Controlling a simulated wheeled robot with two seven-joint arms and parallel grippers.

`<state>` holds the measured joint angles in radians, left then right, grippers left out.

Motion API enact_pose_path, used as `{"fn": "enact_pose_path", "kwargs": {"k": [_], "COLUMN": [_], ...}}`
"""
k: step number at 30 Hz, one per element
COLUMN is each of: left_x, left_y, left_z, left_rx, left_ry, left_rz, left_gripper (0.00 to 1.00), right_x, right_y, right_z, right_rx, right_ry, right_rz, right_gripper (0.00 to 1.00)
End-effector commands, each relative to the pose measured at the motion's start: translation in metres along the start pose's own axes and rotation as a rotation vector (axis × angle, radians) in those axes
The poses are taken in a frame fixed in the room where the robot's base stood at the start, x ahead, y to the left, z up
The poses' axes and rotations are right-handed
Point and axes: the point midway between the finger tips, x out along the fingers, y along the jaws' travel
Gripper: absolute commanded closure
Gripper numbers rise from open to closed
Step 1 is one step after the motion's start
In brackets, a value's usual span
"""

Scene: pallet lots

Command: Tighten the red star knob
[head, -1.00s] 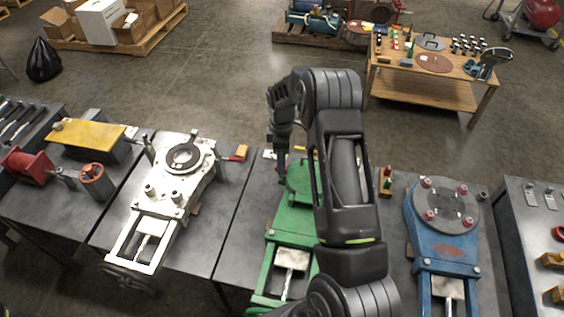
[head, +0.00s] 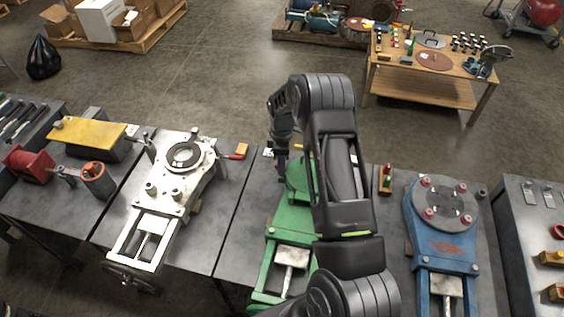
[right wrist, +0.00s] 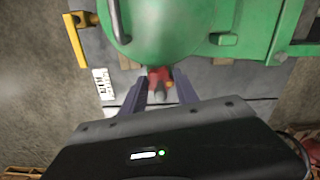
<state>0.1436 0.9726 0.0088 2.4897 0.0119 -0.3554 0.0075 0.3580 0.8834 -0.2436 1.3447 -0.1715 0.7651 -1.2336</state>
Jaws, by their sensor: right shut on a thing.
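The red star knob (right wrist: 157,74) shows in the right wrist view at the edge of the green round-topped machine (right wrist: 165,30); only part of it is visible between my fingers. My right gripper (right wrist: 160,84) is shut on this knob, its two dark fingers on either side. In the head view, my right gripper (head: 281,166) reaches down at the far left edge of the green machine (head: 285,222), and the knob is hidden there. My arm covers much of the machine's right side. My left gripper is not in view.
A white machine (head: 174,190) stands to the left and a blue one (head: 442,245) to the right on the grey benches. A yellow-handled lever (right wrist: 76,42) sticks out near the green machine. A wooden table (head: 425,90) with parts stands behind.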

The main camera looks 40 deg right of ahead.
Motion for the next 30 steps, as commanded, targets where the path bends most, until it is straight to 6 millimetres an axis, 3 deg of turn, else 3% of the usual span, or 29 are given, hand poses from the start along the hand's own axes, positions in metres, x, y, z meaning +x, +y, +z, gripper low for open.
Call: {"fn": "enact_pose_path", "kwargs": {"k": [8, 14, 22, 30], "left_x": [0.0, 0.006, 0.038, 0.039], "left_y": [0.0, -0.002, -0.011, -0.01], "left_z": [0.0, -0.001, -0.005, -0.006], "left_rx": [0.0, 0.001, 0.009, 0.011], "left_ry": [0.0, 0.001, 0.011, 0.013], "left_rz": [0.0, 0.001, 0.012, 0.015], "left_gripper": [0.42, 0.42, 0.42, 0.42], "right_x": [0.0, 0.002, 0.005, -0.001], "right_y": [0.0, 0.0, 0.001, 0.0], "right_z": [0.0, 0.0, 0.0, 0.0], "right_rx": [0.0, 0.026, 0.302, 0.387], "right_ry": [0.0, 0.0, 0.002, 0.0], "right_rz": [0.0, 0.001, 0.004, 0.001], "right_gripper": [1.0, 1.0, 1.0, 1.0]}}
